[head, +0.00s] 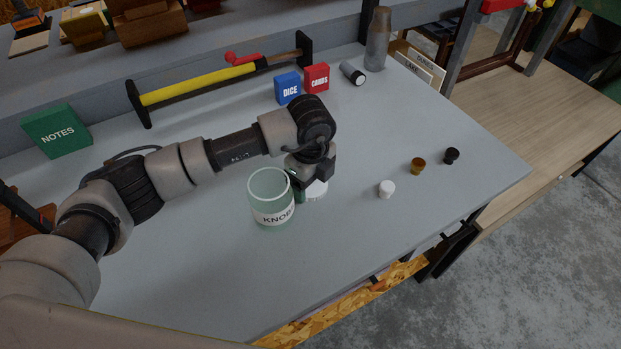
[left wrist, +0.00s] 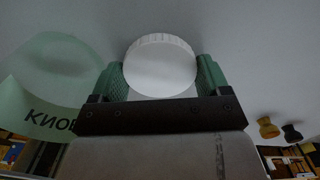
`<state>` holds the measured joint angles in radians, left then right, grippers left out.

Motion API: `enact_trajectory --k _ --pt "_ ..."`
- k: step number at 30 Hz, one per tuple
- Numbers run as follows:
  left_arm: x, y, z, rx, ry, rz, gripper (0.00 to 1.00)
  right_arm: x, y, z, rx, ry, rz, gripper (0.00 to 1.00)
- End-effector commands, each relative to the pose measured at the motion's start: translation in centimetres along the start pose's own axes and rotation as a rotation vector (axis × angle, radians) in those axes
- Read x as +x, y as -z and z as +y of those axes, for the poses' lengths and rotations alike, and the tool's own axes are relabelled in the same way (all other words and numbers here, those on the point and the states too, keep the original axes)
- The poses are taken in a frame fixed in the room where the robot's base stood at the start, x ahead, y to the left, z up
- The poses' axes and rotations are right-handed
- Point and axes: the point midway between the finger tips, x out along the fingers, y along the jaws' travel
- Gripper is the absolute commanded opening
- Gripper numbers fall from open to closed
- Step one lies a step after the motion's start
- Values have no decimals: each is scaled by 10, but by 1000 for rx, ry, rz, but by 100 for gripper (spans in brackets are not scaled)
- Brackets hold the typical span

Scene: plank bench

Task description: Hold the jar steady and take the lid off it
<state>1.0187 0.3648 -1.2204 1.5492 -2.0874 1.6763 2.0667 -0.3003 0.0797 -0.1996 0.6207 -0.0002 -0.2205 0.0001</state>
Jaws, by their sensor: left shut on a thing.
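The jar (head: 272,199) is pale green, see-through and labelled with a word starting "KNOB". It stands upright on the bench with its top open and looks empty. The left wrist view shows part of it (left wrist: 50,85) at the left. My left gripper (head: 311,183) is just right of the jar, pointing down. Its green-padded fingers (left wrist: 162,78) are shut on a round white lid with a ribbed edge (left wrist: 160,62), which also shows in the head view (head: 318,190). The lid is beside the jar, off its mouth. I cannot tell whether it touches the bench. My right gripper is in neither view.
White (head: 386,189), amber (head: 418,166) and black (head: 451,155) knobs stand to the right. Behind are a blue DICE box (head: 288,88), red CARDS box (head: 316,78), yellow clamp (head: 198,84), grey bottle (head: 378,40) and green NOTES box (head: 57,131). The bench front is clear.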

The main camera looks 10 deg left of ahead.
Motion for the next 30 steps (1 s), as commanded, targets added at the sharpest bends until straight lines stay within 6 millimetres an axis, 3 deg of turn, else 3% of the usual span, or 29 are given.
enact_trajectory --k 3,4,6,17,30 --pt "4 0 0 0 0 0 48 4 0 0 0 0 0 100" --pt "3 0 0 0 0 0 81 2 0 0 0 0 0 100" --pt "3 0 0 0 0 0 87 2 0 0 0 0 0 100" --pt "-5 0 0 0 2 0 87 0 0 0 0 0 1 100" --pt "-92 0 -1 1 4 -1 87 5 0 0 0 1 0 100"
